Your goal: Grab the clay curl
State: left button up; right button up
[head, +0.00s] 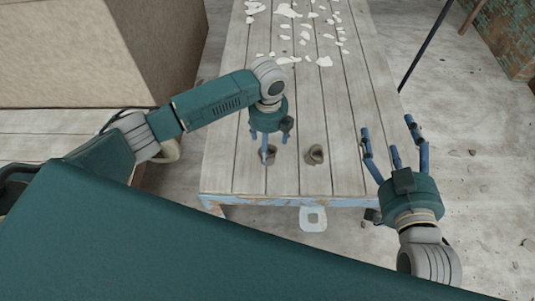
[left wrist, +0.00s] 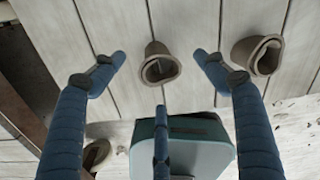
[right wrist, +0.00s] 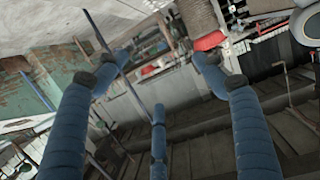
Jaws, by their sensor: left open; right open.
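Two brown-grey clay curls lie on the plank table. The first curl (head: 271,158) is partly hidden behind my left gripper (head: 267,150) in the head view. The second curl (head: 314,155) lies to its right. In the left wrist view the first curl (left wrist: 158,68) shows between the spread fingertips, apparently below them and not gripped. The second curl (left wrist: 259,55) is to the right, outside the fingers. My left gripper is open, pointing down. My right gripper (head: 387,130) is open and empty, off the right side of the table.
The grey plank table (head: 235,120) has a worn blue front edge. Several white scraps (head: 288,11) lie at its far end. A large beige block (head: 100,50) stands to the left. A dark pole (head: 425,45) leans at the right. The table's middle right is clear.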

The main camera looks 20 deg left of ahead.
pick_arm(q)
notch_tip(320, 180, down, 3)
jog(key=shift+s+r+b, duration=0.1)
jog(key=shift+b, duration=0.6)
notch_tip(320, 180, down, 2)
jog(key=shift+f+b, duration=0.1)
jog(key=shift+b, duration=0.35)
pick_arm(e)
notch_tip(320, 180, up, 13)
jog(key=a+t+y, duration=0.1)
jog(key=t+y, duration=0.1)
jog(key=t, duration=0.4)
jog(key=shift+s+a+r, duration=0.15)
jog(key=shift+s+a, duration=0.1)
jog(key=shift+s, duration=0.1)
pick_arm(q)
jog(key=c, duration=1.4)
